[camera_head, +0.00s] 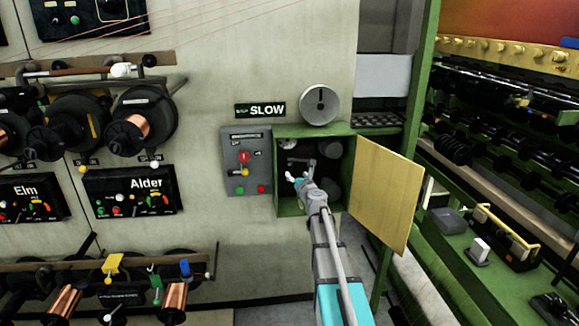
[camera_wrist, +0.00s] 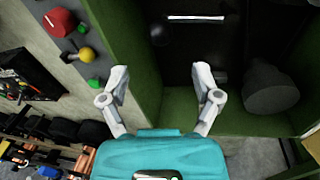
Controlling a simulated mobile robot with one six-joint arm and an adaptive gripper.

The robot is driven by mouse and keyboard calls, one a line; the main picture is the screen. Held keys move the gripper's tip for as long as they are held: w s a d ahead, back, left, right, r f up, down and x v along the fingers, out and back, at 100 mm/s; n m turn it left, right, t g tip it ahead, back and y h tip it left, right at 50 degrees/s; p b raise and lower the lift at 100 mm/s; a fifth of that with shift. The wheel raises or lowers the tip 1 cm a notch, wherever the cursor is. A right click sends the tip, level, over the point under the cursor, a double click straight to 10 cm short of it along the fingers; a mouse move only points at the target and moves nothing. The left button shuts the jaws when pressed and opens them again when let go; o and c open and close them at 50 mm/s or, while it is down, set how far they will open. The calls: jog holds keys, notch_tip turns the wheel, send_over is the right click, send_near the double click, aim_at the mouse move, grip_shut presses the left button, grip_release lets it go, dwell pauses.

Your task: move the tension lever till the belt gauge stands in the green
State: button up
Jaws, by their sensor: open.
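My gripper (camera_head: 297,181) is open and empty at the mouth of an open green cabinet (camera_head: 315,129) on the wall. In the wrist view my gripper (camera_wrist: 161,76) has its fingers wide apart, with only the dark interior between them. A pale bar (camera_wrist: 195,18) and a dark round knob (camera_wrist: 158,34) lie beyond the fingertips; they may belong to the tension lever, but I cannot tell. A small pale round face (camera_head: 287,144) inside the cabinet may be the belt gauge. Its needle and any green zone are too small to read.
The yellow cabinet door (camera_head: 386,195) stands open on the right. A grey switch box (camera_head: 246,160) with red, yellow and green controls adjoins the cabinet's left. A grey disc (camera_head: 319,104) sits above. A dark grey drum (camera_wrist: 270,88) is inside on the right.

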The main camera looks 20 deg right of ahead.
aim_at(291, 166)
jog(key=w, duration=0.5)
jog(key=w+d, duration=0.1)
jog(key=w, duration=0.2)
jog(key=shift+w, duration=0.3)
grip_shut()
